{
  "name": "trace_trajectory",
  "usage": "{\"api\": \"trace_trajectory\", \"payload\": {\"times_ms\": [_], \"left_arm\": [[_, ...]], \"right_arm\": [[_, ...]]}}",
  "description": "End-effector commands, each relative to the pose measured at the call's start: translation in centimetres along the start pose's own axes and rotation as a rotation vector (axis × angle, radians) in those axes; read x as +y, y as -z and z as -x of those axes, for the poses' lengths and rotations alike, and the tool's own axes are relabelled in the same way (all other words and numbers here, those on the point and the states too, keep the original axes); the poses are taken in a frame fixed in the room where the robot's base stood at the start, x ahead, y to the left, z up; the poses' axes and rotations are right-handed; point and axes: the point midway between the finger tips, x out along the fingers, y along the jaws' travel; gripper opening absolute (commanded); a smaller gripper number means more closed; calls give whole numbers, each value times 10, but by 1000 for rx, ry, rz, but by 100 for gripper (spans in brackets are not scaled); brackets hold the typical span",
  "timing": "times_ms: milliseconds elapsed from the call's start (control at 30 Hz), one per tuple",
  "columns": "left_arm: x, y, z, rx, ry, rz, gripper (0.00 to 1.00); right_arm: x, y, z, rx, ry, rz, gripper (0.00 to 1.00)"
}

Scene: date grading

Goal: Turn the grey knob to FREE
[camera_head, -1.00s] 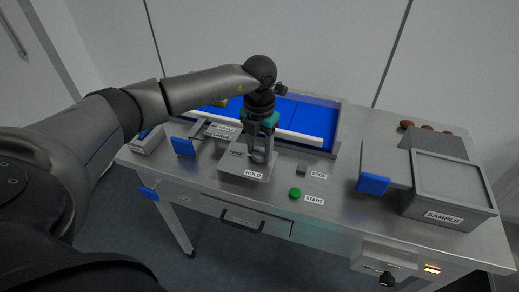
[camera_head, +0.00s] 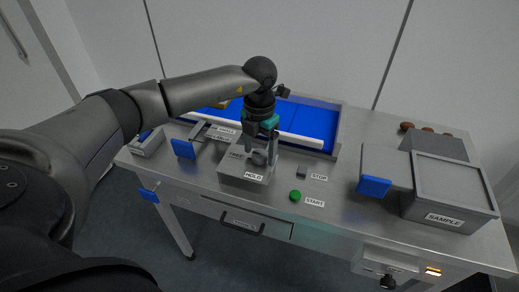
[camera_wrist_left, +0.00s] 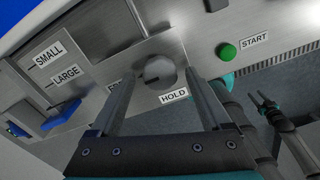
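The grey knob (camera_wrist_left: 160,75) sits on a grey box on the bench and is round with a dark mark on its face. The HOLD label (camera_wrist_left: 173,96) is beside it. My left gripper (camera_head: 259,157) is over the box, pointing down. In the wrist view its fingers (camera_wrist_left: 158,82) are on either side of the knob, with gaps showing. My right gripper (camera_wrist_left: 266,102) shows small in the wrist view, its two fingers apart.
A green START button (camera_head: 295,195) and a grey STOP button (camera_head: 302,171) are right of the box. The blue belt (camera_head: 305,119) lies behind. A SAMPLE bin (camera_head: 448,216) stands at the right. A blue-ended lever (camera_head: 184,148) is at the left.

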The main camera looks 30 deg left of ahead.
Motion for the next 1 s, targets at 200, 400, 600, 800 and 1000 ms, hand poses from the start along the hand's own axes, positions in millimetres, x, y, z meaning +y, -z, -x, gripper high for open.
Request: {"api": "trace_trajectory", "payload": {"times_ms": [200,400,600,800,1000], "left_arm": [[0,0,-1,2,0,1,82],[0,0,15,0,1,1,82],[0,-1,59,-4,-1,0,82],[0,0,107,-4,0,0,82],[0,0,139,-1,0,0,82]], "right_arm": [[0,0,0,0,0,0,50],[0,0,0,0,0,0,50],[0,0,1,0,0,0,50],[0,0,2,0,0,0,50],[0,0,2,0,0,0,50]]}}
